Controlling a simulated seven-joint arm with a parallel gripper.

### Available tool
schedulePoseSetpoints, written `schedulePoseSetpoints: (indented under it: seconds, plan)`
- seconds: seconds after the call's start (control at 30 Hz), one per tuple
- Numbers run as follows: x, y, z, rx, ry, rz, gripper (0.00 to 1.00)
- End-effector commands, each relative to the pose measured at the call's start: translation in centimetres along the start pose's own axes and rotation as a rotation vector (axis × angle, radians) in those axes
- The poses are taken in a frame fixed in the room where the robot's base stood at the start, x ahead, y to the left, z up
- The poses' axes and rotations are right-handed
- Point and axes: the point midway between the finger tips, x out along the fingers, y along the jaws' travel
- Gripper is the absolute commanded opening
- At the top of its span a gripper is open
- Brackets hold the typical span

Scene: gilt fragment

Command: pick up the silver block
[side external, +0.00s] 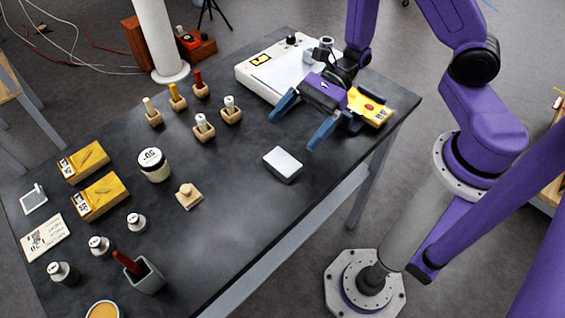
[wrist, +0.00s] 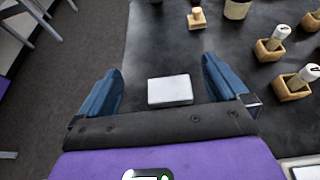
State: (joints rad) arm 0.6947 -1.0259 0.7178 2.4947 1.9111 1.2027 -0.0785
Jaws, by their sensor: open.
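The silver block (side external: 283,164) lies flat on the dark table (side external: 250,205), near its front right edge. In the wrist view the block (wrist: 170,90) shows between the two blue fingers and beyond the gripper's black palm edge. My gripper (side external: 298,127) is open and empty, with its fingers spread above the table and pointing toward the block's side. I see no contact between the fingers and the block.
Small wooden holders with capped bottles (side external: 204,128) stand left of the gripper. A white device (side external: 275,68) and a yellow box (side external: 370,106) sit behind and beside it. A wooden piece with a knob (side external: 188,195) is left of the block. The table around the block is clear.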

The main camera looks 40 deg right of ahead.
Motion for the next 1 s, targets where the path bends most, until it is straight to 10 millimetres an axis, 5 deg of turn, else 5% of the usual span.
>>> schedulePoseSetpoints:
  seconds: [0.77, 1.0]
  plan:
    - [1.9, -0.3, -5.1, 0.016, 0.003, -0.017, 1.0]
    - [4.0, -0.2, -6.7, 0.011, 0.001, -0.013, 1.0]
